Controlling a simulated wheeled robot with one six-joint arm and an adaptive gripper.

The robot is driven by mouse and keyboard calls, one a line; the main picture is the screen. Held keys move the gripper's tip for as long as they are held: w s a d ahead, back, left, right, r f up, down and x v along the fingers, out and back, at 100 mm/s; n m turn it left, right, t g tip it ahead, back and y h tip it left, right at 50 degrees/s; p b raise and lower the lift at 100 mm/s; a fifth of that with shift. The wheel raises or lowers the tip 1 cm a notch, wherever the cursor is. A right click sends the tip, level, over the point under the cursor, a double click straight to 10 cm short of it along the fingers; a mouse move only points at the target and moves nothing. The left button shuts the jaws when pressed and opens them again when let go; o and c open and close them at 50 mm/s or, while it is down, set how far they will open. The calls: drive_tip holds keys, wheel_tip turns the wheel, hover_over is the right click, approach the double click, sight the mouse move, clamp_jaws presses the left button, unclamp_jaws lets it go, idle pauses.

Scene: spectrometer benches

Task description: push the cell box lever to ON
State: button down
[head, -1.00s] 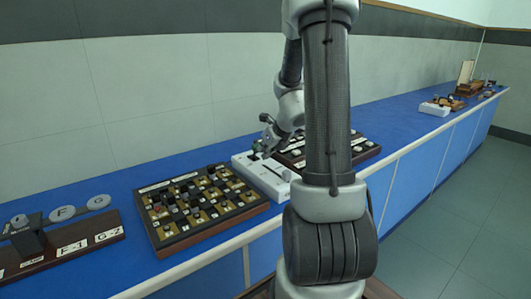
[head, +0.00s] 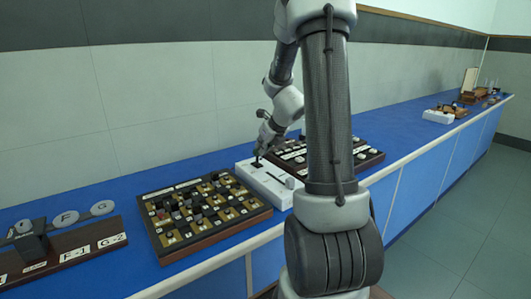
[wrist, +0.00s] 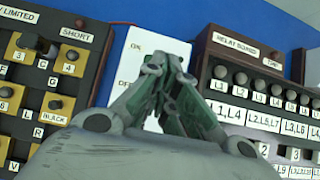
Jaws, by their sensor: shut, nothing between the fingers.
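The cell box (head: 276,192) is a white box on the blue bench, between two dark-framed boards. In the wrist view its white top (wrist: 118,62) carries the printed words ON, farther up, and OFF, below it. A small dark part (head: 257,165) shows at the box's far end, just under my fingertips. My gripper (head: 259,154) is shut and empty, pointing down over that end. In the wrist view my gripper (wrist: 165,62) covers the area right of ON and OFF. The lever is hidden there, so I cannot tell its position or whether I touch it.
A board with many dark knobs (head: 205,212) stands close on the left. A dark relay board (head: 365,155) with white labels stands close on the right; it also shows in the wrist view (wrist: 240,50). The tiled wall rises behind the blue bench (head: 400,122).

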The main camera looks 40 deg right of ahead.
drive_tip(key=shift+w+r, duration=0.2)
drive_tip(key=shift+w, duration=0.55)
idle(1.1)
